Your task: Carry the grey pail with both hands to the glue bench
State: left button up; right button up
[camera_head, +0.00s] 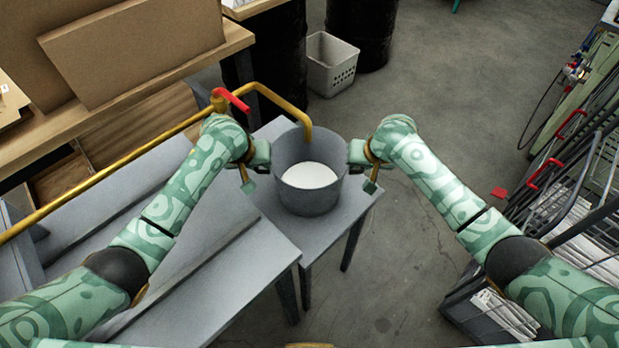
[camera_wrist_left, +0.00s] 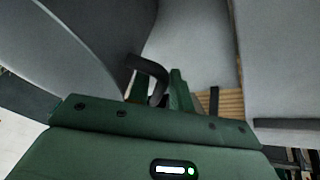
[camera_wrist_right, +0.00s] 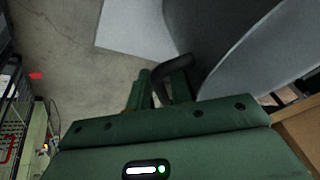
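The grey pail (camera_head: 309,200), holding something white, is upright at the grey stand (camera_head: 340,205); I cannot tell whether its base touches the top. My left gripper (camera_head: 268,152) is at the pail's left side, and in the left wrist view its fingers close around a dark side handle (camera_wrist_left: 150,68). My right gripper (camera_head: 350,152) is at the right side, and in the right wrist view its fingers close around the other dark handle (camera_wrist_right: 168,76). Nothing in view is clearly marked as the glue bench.
A yellow pipe (camera_head: 270,91) with a red lever (camera_head: 232,100) bends down over the pail's rim. A grey sink top (camera_head: 225,275) adjoins at left. A wooden bench (camera_head: 235,38) holds cardboard. A white basket (camera_head: 331,68) stands behind. Open floor (camera_head: 430,180) lies right, before a cluttered rack (camera_head: 560,180).

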pick_arm(q)
jog(key=shift+w+d+f, duration=0.1)
jog(key=shift+w+f, duration=0.1)
jog(key=shift+f, duration=0.25)
pick_arm(e)
jog(key=shift+w+a+f, duration=0.1)
jog(key=shift+w+f, duration=0.1)
jog(key=shift+f, duration=0.25)
pick_arm(q)
grip_shut()
pick_arm(e)
grip_shut()
jog(key=shift+r, duration=0.1)
dwell(0.4)
